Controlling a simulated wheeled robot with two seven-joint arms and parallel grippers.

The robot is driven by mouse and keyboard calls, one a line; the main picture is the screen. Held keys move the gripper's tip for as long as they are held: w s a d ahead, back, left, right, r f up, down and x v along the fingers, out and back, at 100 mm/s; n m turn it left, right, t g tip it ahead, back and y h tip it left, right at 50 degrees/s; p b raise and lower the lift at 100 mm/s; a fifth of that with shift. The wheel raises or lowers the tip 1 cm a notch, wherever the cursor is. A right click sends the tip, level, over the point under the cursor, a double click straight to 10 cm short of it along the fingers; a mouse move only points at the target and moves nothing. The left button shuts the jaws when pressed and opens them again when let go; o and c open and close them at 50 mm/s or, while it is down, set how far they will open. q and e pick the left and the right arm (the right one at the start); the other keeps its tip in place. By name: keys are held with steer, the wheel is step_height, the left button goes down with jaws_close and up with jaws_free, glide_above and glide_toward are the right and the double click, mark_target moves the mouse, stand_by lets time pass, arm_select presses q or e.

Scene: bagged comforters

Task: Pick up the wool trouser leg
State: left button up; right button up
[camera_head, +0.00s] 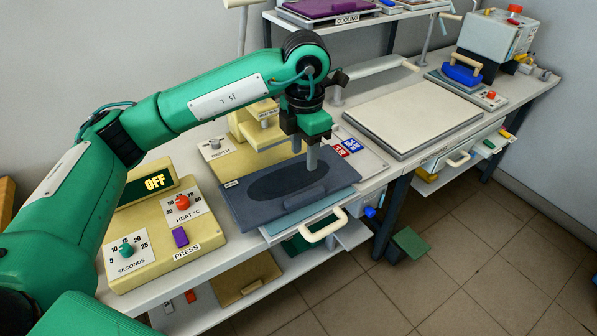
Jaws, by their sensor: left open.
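A flat dark blue-grey piece (245,205) with a darker oval on top lies at the front of the press, over a light blue board. It looks like the wool trouser leg, but I cannot be sure. A raised strip (306,197) sits on its right part. My left gripper (312,158) points down above its back right part. It is open, with one grey finger clearly showing; the other is mostly hidden. I cannot tell whether the fingertip touches the piece. My right gripper is out of view.
The press panel (150,262) with its OFF display (155,183) stands at left. A cream handle (323,228) juts from the bench front. A pale flat plate (414,115) lies to the right. A cooling shelf (345,23) holds a purple piece (315,7).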

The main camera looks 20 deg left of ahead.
arm_select(q)
glide_above(305, 194)
steer(key=s, duration=0.1)
step_height(305, 194, down, 8)
steer(key=shift+s+f+p, duration=0.1)
steer(key=shift+p, duration=0.35)
steer(key=f, duration=0.2)
steer(key=w+f+p, duration=0.1)
steer(key=f, duration=0.1)
steer(key=shift+w, duration=0.1)
steer(key=shift+f, duration=0.5)
jaws_close()
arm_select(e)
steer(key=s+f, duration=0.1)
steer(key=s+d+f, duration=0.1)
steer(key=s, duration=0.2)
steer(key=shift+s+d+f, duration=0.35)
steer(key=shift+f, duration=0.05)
